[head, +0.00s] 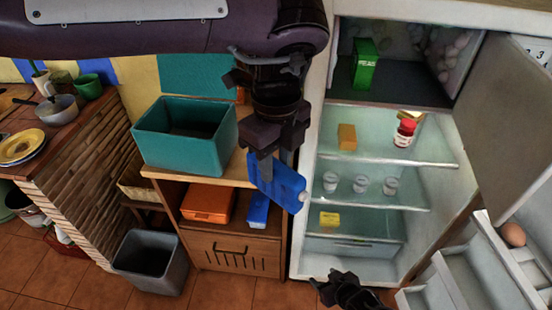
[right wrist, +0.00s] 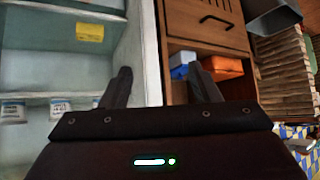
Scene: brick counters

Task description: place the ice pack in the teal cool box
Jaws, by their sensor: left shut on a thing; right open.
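The teal cool box (head: 180,155) stands open on top of the wooden cabinet, left of the fridge. My left gripper (head: 273,160) is shut on the blue ice pack (head: 280,187), which hangs tilted from its fingers, right of the cool box and in front of the cabinet's right edge. The ice pack is apart from the cool box. My right gripper (head: 345,288) is low in front of the fridge; in the right wrist view (right wrist: 165,88) its two fingers are apart with nothing between them.
The cabinet shelf (head: 232,222) holds an orange box (head: 208,203) and a blue box (head: 258,210). The fridge (head: 375,190) stands open, with a green carton (head: 364,64), a red-labelled jar (head: 404,131) and several cups inside. A grey bin (head: 149,262) stands on the floor.

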